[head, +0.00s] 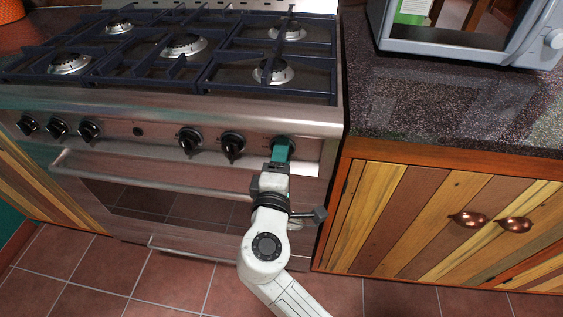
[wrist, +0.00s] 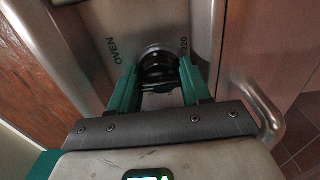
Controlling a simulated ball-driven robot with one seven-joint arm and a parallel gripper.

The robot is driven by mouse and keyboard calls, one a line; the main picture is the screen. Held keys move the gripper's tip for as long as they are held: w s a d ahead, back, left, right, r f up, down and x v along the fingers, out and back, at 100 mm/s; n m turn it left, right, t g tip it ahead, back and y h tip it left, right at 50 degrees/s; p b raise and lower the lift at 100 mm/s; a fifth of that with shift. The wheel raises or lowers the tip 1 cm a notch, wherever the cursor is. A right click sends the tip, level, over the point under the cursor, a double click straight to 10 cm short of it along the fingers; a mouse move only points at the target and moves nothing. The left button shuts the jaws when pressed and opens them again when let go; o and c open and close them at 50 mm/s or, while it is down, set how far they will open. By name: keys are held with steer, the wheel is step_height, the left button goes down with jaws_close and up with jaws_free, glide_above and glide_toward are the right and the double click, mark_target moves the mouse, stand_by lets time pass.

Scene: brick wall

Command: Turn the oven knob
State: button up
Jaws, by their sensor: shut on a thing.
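The oven knob (wrist: 158,67) is black and round on the steel front panel, with the printed word OVEN on its left and 220 on its right in the wrist view. My gripper (head: 281,151) is at the rightmost knob position on the panel, where its green fingers hide most of the knob in the head view. In the wrist view its two green fingers stand on either side of the knob, shut on it. The knob's pointer cannot be made out. The steel oven (head: 150,117) stands below a gas hob.
Several other black knobs, such as this one (head: 232,144), line the panel to the left. An oven door handle (head: 150,172) runs below. A striped wooden cabinet (head: 400,210) and dark countertop (head: 440,110) with a microwave (head: 460,45) stand close on the right.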

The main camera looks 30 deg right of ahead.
steer(key=shift+f, duration=0.1)
stand_by(0.3)
steer(key=o, duration=1)
steer(key=shift+o, duration=0.2)
steer(key=shift+s+f, duration=0.1)
steer(key=shift+s, duration=0.05)
